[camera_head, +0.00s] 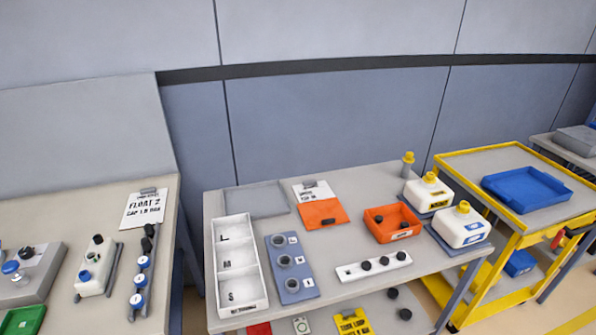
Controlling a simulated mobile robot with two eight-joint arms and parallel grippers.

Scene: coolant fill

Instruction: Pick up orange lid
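The orange lid (320,212) is a flat orange panel with a small dark handle near its front edge. It lies on the middle grey table, left of an open orange box (373,229) and just in front of a white printed sheet (311,190). Nothing covers the lid. Neither of my grippers shows in the head view.
The middle table (350,305) also bears a white tray marked L, M, S (222,240), a blue-grey holder (278,270), a white strip with black knobs (350,271) and two white yellow-capped jugs (418,190) (450,232). A yellow cart (455,172) stands right.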

